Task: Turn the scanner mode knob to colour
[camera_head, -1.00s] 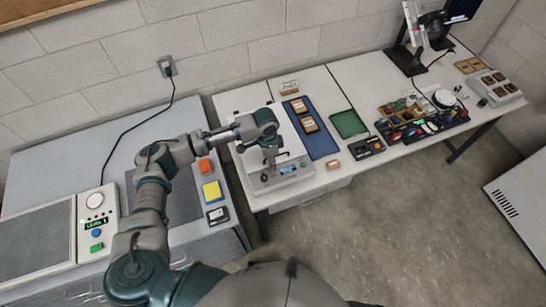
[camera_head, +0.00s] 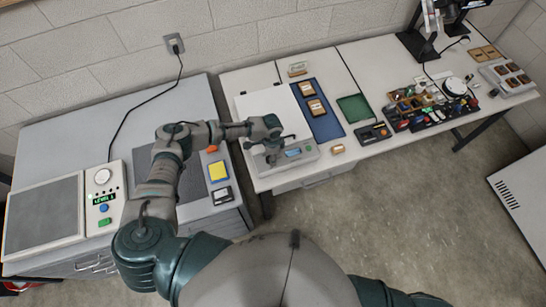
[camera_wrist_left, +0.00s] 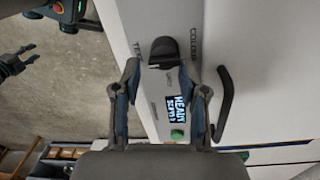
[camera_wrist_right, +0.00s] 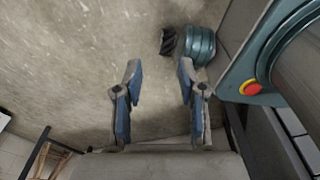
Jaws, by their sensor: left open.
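The scanner (camera_head: 270,100) stands on the white table, with a pale lid and a front panel with a small screen (camera_head: 293,152). My left gripper (camera_head: 272,157) is over the left part of that panel and hides the knob in the head view. In the left wrist view the dark mode knob (camera_wrist_left: 165,52) lies just ahead of the open fingers of my left gripper (camera_wrist_left: 161,70), between their lines. Lettering stands either side of it, COLOUR on the right. I cannot tell which mark the knob points to, or whether a finger touches it. My right gripper (camera_wrist_right: 160,68) is open and empty above the floor.
A dark lever-like handle (camera_wrist_left: 226,100) is right of the left gripper's fingers, and a green button (camera_wrist_left: 177,134) is below the panel screen. A blue mat (camera_head: 327,125) lies right of the scanner. A yellow pad (camera_head: 218,170) is on the grey cabinet to the left.

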